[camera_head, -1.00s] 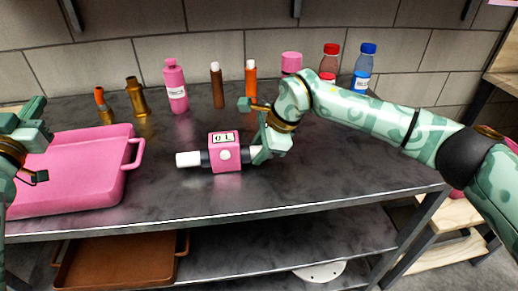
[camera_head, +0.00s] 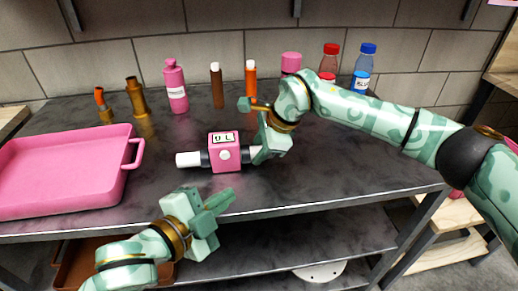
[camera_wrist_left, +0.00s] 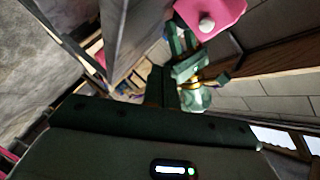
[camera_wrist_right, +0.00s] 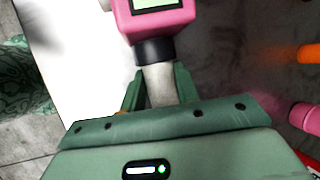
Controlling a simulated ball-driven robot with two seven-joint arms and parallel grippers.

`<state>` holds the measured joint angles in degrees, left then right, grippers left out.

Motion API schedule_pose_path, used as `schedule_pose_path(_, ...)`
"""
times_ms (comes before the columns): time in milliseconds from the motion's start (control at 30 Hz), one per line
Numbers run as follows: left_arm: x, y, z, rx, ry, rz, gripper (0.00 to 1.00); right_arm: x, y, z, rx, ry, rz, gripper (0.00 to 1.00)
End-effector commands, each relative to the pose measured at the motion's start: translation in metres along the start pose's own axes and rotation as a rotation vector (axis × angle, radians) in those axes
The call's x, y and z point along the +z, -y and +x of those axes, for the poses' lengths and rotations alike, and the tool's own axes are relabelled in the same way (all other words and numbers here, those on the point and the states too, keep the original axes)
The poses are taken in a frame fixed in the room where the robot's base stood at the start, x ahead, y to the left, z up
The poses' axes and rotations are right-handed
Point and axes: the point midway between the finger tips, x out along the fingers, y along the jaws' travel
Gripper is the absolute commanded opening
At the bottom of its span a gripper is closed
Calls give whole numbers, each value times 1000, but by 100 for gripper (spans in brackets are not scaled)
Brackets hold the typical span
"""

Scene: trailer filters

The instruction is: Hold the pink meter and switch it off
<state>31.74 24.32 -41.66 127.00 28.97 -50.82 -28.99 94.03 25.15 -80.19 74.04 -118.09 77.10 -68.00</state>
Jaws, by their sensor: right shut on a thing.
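The pink meter (camera_head: 224,152) lies on the dark table, with a small display on top, a round white button (camera_head: 225,154) on its front face and a white pipe stub at each side. Its body also shows in the right wrist view (camera_wrist_right: 158,20) and the left wrist view (camera_wrist_left: 212,14). My right gripper (camera_head: 257,153) is shut on the meter's right pipe stub (camera_wrist_right: 159,84). The display has dark marks, too small to read surely. My left gripper (camera_head: 226,199) is in front of the meter, near the table's front edge, apart from it. Its fingers are together and empty.
A pink tray (camera_head: 135,155) stands at the left. Brass fittings (camera_head: 137,97), a pink bottle (camera_head: 175,87), brown and orange tubes, and red- and blue-capped bottles (camera_head: 363,68) line the back wall.

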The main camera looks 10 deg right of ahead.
Motion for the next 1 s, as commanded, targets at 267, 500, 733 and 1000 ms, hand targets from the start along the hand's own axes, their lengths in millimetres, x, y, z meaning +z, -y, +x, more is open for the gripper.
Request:
schedule_pose_path(267, 18, 19, 26, 0, 1, 1, 0, 0, 0, 0, -1, 1, 0, 0)
schedule_pose_path(500, 36, 36, 49, 1, 0, 0, 0, 0, 0, 0, -1, 1, 0, 0)
schedule_pose_path(733, 43, 43, 59, 0, 0, 0, 0, 0, 0, 0, -1, 1, 0, 0)
schedule_pose_path(1000, 43, 43, 59, 0, 0, -1, 0, 0, 0, 0, -1, 1, 0, 0)
